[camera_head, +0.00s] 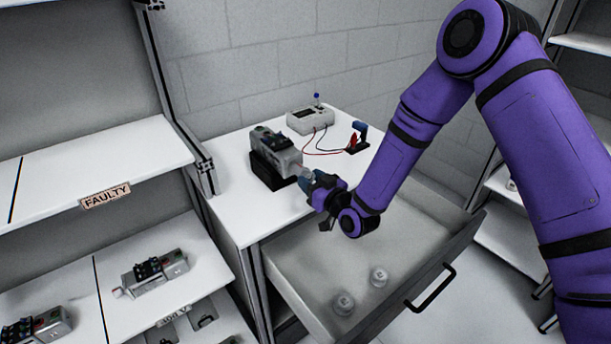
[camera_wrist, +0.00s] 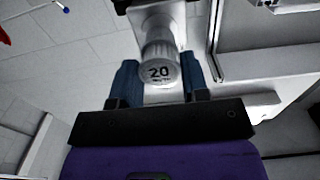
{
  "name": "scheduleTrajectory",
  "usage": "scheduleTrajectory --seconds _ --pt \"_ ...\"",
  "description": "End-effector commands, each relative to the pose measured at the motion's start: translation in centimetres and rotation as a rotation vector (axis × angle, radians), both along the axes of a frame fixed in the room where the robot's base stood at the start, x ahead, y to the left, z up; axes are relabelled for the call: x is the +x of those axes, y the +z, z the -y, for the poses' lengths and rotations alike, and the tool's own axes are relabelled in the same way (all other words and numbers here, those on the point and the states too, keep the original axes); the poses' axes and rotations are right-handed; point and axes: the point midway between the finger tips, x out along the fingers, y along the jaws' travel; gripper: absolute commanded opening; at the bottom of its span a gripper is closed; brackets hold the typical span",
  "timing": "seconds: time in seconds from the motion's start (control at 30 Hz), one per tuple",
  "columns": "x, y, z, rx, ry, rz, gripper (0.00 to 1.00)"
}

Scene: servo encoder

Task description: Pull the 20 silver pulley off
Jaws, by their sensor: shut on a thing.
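The silver pulley marked 20 (camera_wrist: 160,72) sits between the two blue fingers of my gripper (camera_wrist: 158,62) in the wrist view, its numbered face toward the camera. The gripper is shut on it. In the head view my gripper (camera_head: 312,181) is at the front end of a silver servo motor (camera_head: 285,157), which rests on a black stand (camera_head: 268,172) on the white table. The pulley is lined up with the motor's end; I cannot tell whether it is still seated on the shaft. The fingers mostly hide it in the head view.
An open drawer (camera_head: 318,288) below my gripper holds two clear round pieces (camera_head: 343,303). A white meter (camera_head: 310,121) with red and black leads stands behind the motor. A shelf labelled FAULTY (camera_head: 105,196) is at left, with another motor (camera_head: 152,272) below.

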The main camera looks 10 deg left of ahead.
Motion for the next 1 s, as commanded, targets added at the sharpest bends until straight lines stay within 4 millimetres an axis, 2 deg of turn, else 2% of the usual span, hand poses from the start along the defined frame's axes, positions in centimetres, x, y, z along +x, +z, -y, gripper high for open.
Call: scheduleTrajectory --seconds 1.0 --pt "-1.8 0.0 1.9 0.000 -0.001 0.000 0.19"
